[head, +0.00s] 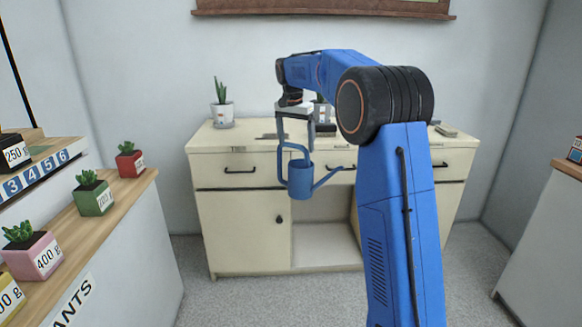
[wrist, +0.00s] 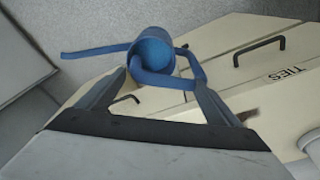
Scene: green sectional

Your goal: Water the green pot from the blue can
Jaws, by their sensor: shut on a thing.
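The blue watering can (head: 301,182) hangs from my gripper (head: 296,143) in front of the cream cabinet, clear of its top. My gripper is shut on the can's handle. In the wrist view the blue can (wrist: 153,52) lies between the fingers of my gripper (wrist: 172,75), with its long spout toward the left; its inside looks blue. The green pot (head: 94,200) with a small succulent and a partly legible label stands on the wooden plant shelf at the left, apart from the gripper and can.
A red pot (head: 131,164) and a pink pot (head: 36,256) flank the green one, with a yellow pot (head: 8,299) nearer. A white pot (head: 223,115) stands on the cream cabinet (head: 240,215). Grey floor lies open between shelf and cabinet. Another counter (head: 545,250) is at right.

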